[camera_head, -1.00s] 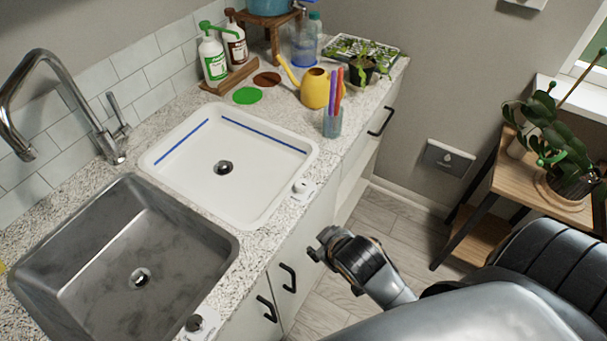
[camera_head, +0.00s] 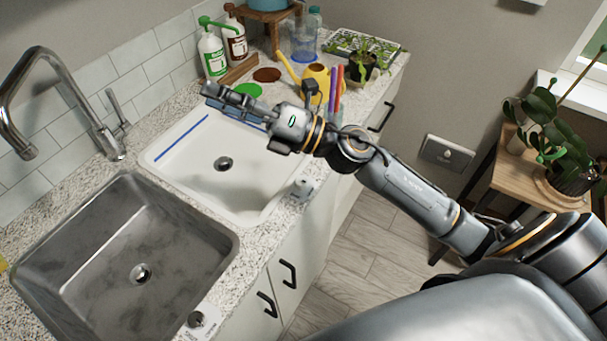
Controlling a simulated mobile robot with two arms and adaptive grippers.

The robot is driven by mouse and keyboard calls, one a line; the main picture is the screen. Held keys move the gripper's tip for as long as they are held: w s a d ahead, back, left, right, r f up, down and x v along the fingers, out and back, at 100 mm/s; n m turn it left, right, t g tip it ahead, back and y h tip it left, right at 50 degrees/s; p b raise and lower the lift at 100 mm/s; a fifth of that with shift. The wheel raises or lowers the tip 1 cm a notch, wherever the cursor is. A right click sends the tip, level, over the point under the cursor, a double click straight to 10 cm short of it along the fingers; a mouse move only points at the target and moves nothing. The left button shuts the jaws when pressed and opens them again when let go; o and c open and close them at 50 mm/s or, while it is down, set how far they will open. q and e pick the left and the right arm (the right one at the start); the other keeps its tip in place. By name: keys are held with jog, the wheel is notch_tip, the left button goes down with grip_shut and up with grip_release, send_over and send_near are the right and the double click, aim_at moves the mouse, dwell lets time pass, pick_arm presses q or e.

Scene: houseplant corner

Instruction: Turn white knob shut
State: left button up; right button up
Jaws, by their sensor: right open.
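The white knob (camera_head: 301,186) sits on a small plate on the counter edge, by the near right corner of the white basin (camera_head: 185,178). My right gripper (camera_head: 213,95) is open and empty, held above the far part of the white basin with its fingers pointing left. It is apart from the white knob, which lies below and to the right of it in the picture. My right arm reaches in from the right and passes above the counter edge. My left gripper is out of the picture.
A dark knob (camera_head: 196,319) sits beside the steel sink (camera_head: 70,290). Tall metal faucet (camera_head: 45,75) stands behind the sinks. Bottles (camera_head: 212,55), a yellow watering can (camera_head: 316,82) and a cup of markers stand beyond the basin. A plant table (camera_head: 530,172) is at right.

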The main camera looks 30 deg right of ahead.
notch_tip(320, 180, down, 4)
jog(key=s+a+n+g, duration=0.2)
jog(key=n+g, duration=0.6)
jog(key=n, duration=0.2)
jog(key=n+g+h, duration=0.4)
jog(key=n+h, duration=0.2)
jog(key=h, duration=0.7)
send_near(302, 180)
jog(key=p+x, duration=0.3)
jog(key=x, duration=0.4)
jog(key=shift+a+f, duration=0.1)
jog(key=shift+a, duration=0.05)
jog(key=shift+w+a+f+g, duration=0.1)
jog(key=shift+a+f+g, duration=0.15)
jog(key=shift+f, duration=0.4)
grip_shut()
